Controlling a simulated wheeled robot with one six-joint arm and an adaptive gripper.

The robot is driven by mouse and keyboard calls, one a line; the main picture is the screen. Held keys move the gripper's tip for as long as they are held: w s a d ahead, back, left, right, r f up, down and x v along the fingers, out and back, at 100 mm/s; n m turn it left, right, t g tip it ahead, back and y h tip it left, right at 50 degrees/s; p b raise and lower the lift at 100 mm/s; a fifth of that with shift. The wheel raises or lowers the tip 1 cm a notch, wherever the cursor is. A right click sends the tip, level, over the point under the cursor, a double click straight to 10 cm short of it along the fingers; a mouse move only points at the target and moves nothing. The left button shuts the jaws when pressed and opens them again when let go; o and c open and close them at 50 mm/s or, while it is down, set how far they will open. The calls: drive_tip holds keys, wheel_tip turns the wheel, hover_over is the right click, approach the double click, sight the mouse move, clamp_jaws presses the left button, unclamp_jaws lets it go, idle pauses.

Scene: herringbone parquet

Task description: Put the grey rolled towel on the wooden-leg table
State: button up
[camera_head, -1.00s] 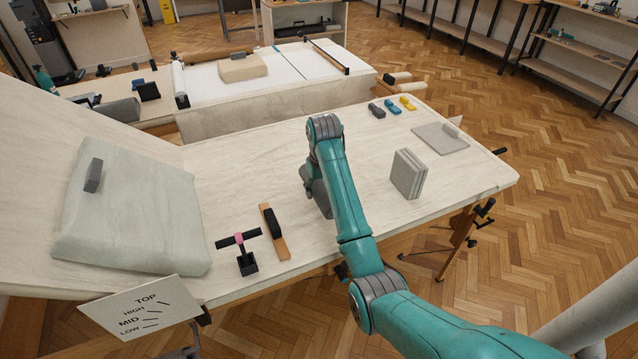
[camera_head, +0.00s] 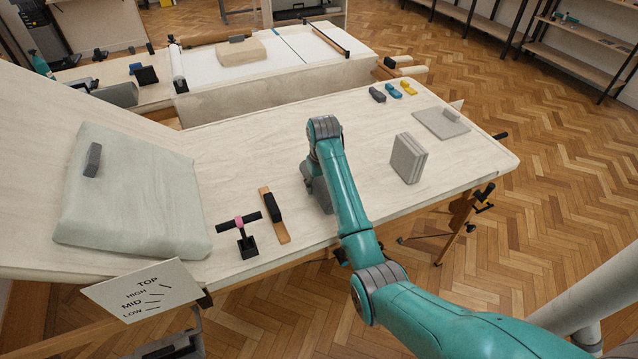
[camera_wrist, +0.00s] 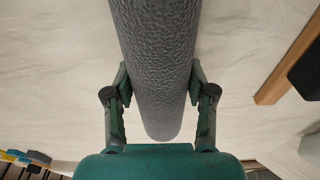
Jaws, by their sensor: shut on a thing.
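The grey rolled towel (camera_wrist: 160,45) is a thick textured cylinder in the wrist view, running up out of the top of the picture. My gripper (camera_wrist: 160,88) is shut on it, one finger on each side. The wooden-leg table (camera_head: 270,135) has a pale, cloth-like top and fills the middle of the head view; a wooden leg shows at its right. My arm reaches over its near middle. The arm hides the gripper and most of the towel there. The pale top shows behind the towel in the wrist view; I cannot tell whether the towel touches it.
On the left are a pale cushion (camera_head: 130,200) with a grey block and a sign (camera_head: 145,292). Right are a grey slab stack (camera_head: 408,158) and a flat pad (camera_head: 440,122).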

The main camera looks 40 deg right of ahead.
drive_tip(key=shift+f, duration=0.25)
drive_tip(key=o, duration=1.7)
drive_tip(key=r, duration=0.5)
drive_tip(key=s+r, duration=0.1)
drive_tip(key=r, duration=0.1)
drive_tip(key=shift+a+r, duration=0.1)
drive_tip(key=shift+r, duration=0.1)
